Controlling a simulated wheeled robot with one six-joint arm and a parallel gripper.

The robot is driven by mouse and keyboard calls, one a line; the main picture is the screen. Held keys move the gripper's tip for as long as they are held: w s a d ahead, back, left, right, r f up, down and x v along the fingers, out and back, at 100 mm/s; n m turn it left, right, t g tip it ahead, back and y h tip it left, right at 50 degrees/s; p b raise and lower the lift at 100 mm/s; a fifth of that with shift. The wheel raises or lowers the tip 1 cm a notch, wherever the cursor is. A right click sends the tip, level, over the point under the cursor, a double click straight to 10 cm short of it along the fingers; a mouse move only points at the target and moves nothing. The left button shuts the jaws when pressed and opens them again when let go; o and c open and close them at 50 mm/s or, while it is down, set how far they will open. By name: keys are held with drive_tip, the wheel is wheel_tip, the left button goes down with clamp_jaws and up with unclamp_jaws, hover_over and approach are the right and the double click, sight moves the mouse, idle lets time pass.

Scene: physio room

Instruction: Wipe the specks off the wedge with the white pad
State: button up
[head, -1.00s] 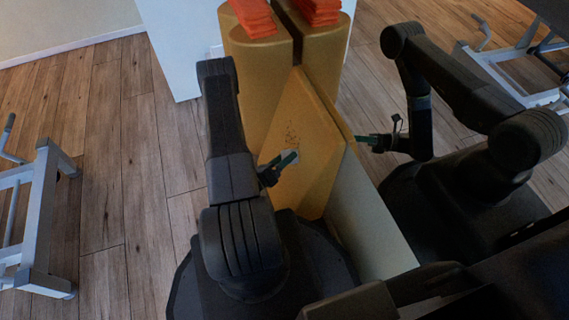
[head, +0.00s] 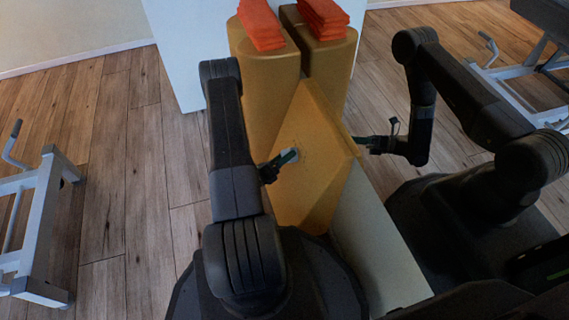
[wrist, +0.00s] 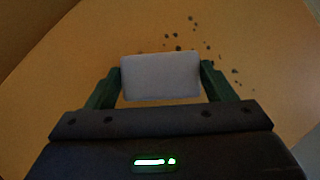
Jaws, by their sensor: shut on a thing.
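The wedge (head: 311,112) is a yellow-orange block with a sloping face, standing on the floor in the middle of the head view. My gripper (head: 283,160) is in front of that face, shut on the white pad (head: 295,153). In the wrist view the pad (wrist: 160,77) is a pale rounded rectangle between the two green fingers, over the wedge's face (wrist: 275,50). I cannot tell whether it touches the face. Several dark specks (wrist: 179,48) are scattered above and to the right of the pad. The pad may hide others.
Two tan rounded bolsters (head: 268,90) stand behind the wedge, with orange stacks (head: 262,24) on top. A second dark arm (head: 424,90) reaches in from the right. A grey-white frame (head: 42,225) stands left. Wooden floor between is clear.

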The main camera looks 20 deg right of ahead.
drive_tip(key=shift+w+a+b, duration=0.1)
drive_tip(key=shift+w+b, duration=0.35)
drive_tip(key=shift+w, duration=1.55)
drive_tip(key=shift+d+r+p, duration=0.3)
drive_tip(key=shift+r+p, duration=0.2)
drive_tip(key=shift+r, duration=0.35)
drive_tip(key=shift+s+d+f, duration=0.1)
drive_tip(key=shift+s+d, duration=0.05)
drive_tip(key=shift+s, duration=3.25)
drive_tip(key=shift+s+d, duration=0.15)
drive_tip(key=shift+s, duration=3.25)
drive_tip(key=shift+s+d+r+p, duration=0.15)
drive_tip(key=shift+r+p, duration=0.25)
drive_tip(key=shift+r, duration=0.5)
drive_tip(key=shift+w+f+b, duration=0.1)
drive_tip(key=shift+w+b, duration=0.75)
drive_tip(key=shift+w, duration=6.15)
drive_tip(key=shift+a, duration=0.25)
drive_tip(key=shift+s+a+r+p, duration=0.15)
drive_tip(key=shift+a+r, duration=0.15)
drive_tip(key=shift+a, duration=0.6)
drive_tip(key=shift+w+a+r+p, duration=0.1)
drive_tip(key=shift+a+r, duration=0.15)
drive_tip(key=shift+a, duration=0.7)
drive_tip(key=shift+s+a+r+p, duration=0.15)
drive_tip(key=shift+a+r, duration=0.15)
drive_tip(key=shift+a, duration=0.6)
